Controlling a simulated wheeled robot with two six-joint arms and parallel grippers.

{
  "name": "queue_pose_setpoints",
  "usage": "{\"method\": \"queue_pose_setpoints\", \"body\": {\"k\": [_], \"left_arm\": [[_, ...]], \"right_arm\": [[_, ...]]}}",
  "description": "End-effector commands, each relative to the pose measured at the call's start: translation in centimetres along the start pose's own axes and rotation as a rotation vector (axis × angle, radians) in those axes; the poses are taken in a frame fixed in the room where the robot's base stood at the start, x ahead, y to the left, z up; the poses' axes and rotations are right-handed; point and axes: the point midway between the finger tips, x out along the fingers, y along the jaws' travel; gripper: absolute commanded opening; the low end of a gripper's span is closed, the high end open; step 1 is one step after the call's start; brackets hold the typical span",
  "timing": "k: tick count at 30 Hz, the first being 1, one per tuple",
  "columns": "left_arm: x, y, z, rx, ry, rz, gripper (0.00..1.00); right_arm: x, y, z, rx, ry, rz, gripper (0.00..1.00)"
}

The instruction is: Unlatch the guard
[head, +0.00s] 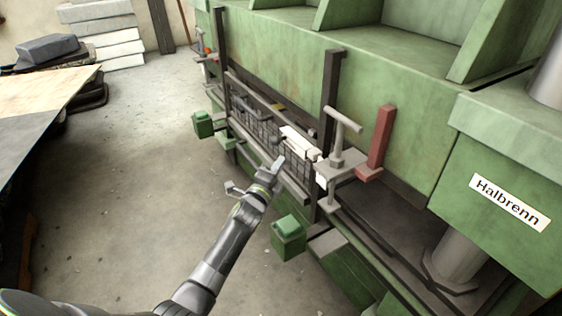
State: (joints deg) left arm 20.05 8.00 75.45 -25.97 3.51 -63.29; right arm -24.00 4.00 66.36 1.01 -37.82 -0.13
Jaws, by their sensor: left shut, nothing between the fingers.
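The guard (262,130) is a dark mesh panel in a grey frame, low on the front of the green machine. It stands between two dark upright posts, the nearer one (330,90) beside its right end. A pale, light-coloured bar or catch (299,141) sits at the guard's upper right; its exact form is hard to tell. My left gripper (278,167) is shut and empty, in front of the guard's right part and just below the pale piece. Whether it touches the guard cannot be told. My right gripper is out of view.
A grey T-handled lever (341,135) and a red upright block (381,140) stand right of the guard. Green boxes (288,235) (203,124) jut out in front. A table (40,100) stands left. The concrete floor between is clear.

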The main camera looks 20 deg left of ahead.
Motion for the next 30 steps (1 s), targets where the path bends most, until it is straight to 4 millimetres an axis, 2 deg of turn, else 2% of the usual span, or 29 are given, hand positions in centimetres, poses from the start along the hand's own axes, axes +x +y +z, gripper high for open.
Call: {"method": "queue_pose_setpoints", "body": {"k": [10, 18, 23, 30], "left_arm": [[-4.0, -0.1, 0.0, 0.0, 0.0, 0.003, 0.0], [-7.9, 0.0, -0.1, 0.0, 0.0, 0.002, 0.0], [-8.7, 0.0, -0.1, -0.001, 0.0, 0.001, 0.0], [-8.8, 0.0, -0.1, -0.001, 0.0, 0.001, 0.0]], "right_arm": [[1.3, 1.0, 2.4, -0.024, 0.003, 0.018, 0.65], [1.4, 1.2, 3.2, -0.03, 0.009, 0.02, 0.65], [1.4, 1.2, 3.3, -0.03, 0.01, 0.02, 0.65], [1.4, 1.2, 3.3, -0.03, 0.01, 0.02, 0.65]]}}
